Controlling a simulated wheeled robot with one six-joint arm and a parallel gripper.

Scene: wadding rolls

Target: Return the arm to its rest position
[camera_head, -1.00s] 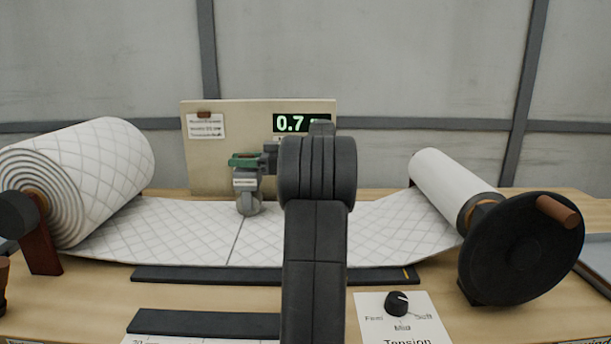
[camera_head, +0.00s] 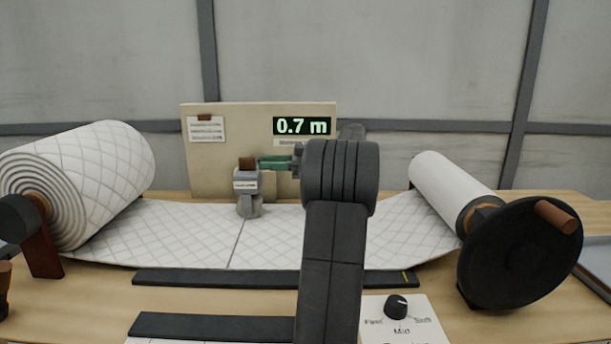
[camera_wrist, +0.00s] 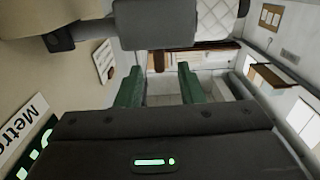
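My dark arm rises in the middle of the head view, and its elbow end covers part of the board and the white quilted sheet. My gripper (camera_head: 264,162) points left, in front of the board and just right of the measuring wheel unit (camera_head: 246,183). In the wrist view my gripper (camera_wrist: 158,84) shows two green fingers standing apart with nothing held between them. The unit has a brown top, a white label and a grey wheel at the sheet (camera_head: 195,225).
A board (camera_head: 232,165) with a display (camera_head: 302,125) reading 0.7 m stands behind. A large quilted roll (camera_head: 105,180) is at left, and a thinner roll (camera_head: 447,185) with a black crank wheel (camera_head: 515,250) at right. A tension knob (camera_head: 396,307) is in front.

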